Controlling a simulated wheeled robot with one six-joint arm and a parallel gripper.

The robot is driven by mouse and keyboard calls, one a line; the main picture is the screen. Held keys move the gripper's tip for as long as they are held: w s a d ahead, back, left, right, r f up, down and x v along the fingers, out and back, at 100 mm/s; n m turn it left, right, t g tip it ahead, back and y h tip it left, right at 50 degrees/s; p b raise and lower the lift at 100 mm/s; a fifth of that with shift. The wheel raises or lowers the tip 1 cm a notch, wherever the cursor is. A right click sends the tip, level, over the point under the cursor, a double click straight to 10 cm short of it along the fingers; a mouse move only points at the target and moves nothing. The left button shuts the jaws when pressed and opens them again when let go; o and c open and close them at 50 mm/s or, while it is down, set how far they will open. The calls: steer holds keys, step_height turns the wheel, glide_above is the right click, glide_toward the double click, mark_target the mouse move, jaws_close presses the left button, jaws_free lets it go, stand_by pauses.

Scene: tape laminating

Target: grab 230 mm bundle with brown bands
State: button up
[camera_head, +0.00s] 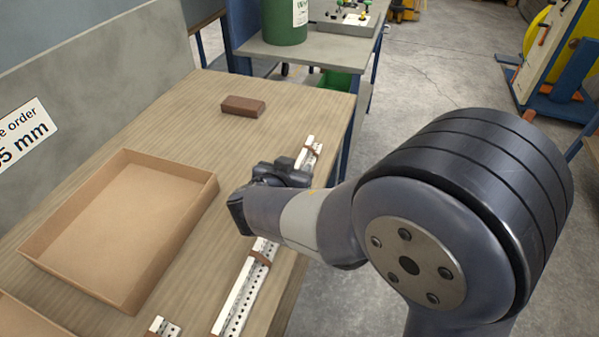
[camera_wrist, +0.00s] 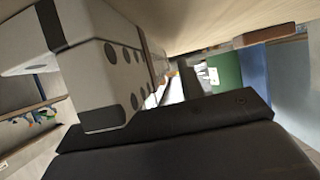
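In the head view, a long white perforated bundle with brown bands (camera_head: 243,294) lies along the right side of the table, partly hidden by my arm. A white perforated piece with a brown band (camera_head: 309,153) shows beyond my arm; I cannot tell whether it is the same bundle. My gripper (camera_head: 240,212) is low over the table between these two pieces, and its fingers are mostly hidden. In the wrist view, a pale perforated bundle with a dark band (camera_wrist: 95,60) is very close, above a black gripper part. Whether the fingers hold it cannot be told.
An open cardboard tray (camera_head: 203,196) stands left of my gripper. A brown block (camera_head: 242,106) lies at the far end of the table. Another short perforated piece (camera_head: 163,327) shows at the bottom edge. A grey board with a label (camera_head: 22,135) borders the left.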

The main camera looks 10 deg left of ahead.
steer(key=shift+c, duration=0.3)
jaws_close()
